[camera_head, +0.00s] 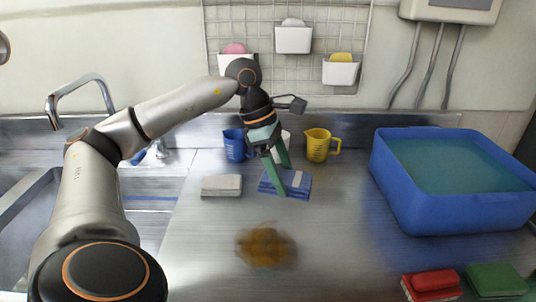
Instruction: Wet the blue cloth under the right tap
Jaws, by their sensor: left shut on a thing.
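The folded blue cloth (297,187) lies on the steel counter, right of a folded grey-white cloth (221,186). My left gripper (283,180) reaches down over it with green fingers, shut on the blue cloth. A curved tap (80,87) stands over the sink (30,215) at the left. Which is the right tap cannot be told, as my arm hides much of the sink. My right gripper is not in view.
A brown stain (265,246) is on the counter. A blue jug (235,146) and yellow jug (318,145) stand at the back. A blue tub of water (450,190) is at the right. Red (433,282) and green (495,280) sponges lie front right.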

